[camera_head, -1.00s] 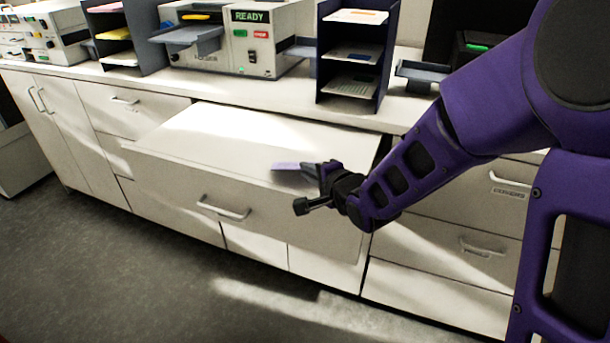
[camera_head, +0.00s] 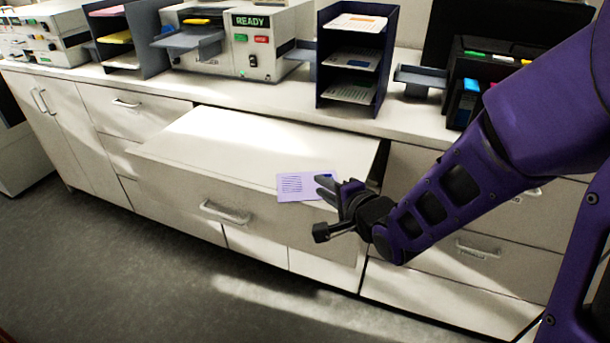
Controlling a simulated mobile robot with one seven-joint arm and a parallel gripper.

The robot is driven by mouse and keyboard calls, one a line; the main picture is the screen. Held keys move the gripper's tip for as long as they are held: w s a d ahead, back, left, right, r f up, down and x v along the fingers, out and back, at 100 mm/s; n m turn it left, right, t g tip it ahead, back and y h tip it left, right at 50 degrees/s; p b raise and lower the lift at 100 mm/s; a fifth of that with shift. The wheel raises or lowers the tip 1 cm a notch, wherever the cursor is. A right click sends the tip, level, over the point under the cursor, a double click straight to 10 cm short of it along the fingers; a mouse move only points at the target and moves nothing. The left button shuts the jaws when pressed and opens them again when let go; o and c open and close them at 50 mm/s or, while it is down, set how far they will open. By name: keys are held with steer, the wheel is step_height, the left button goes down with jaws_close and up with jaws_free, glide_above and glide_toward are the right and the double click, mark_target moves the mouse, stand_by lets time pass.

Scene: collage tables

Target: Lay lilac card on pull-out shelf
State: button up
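The lilac card (camera_head: 297,186), printed with dark lines, lies face up and looks flat on the white pull-out shelf (camera_head: 230,150), close to its front edge and right of the middle. My gripper (camera_head: 323,187) is at the card's right edge, low over the shelf's front right part. Its two dark fingers show apart, so it looks open. The fingers overlap the card's right end in this view, and that end is partly hidden. Whether a finger still touches the card I cannot tell.
A dark paper rack (camera_head: 318,75) with several tiers and a machine reading READY (camera_head: 250,60) stand on the counter behind. A dark holder with coloured items (camera_head: 462,105) is at the right. The shelf's left and middle are clear. Its handle (camera_head: 225,213) sticks out in front.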

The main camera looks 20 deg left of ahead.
steer(key=shift+s+d+r, duration=0.15)
steer(key=shift+s+d, duration=0.1)
step_height(320, 180, up, 7)
steer(key=s+d+p, duration=0.1)
steer(key=s, duration=0.1)
steer(key=shift+d+r, duration=0.15)
steer(key=shift+d, duration=0.25)
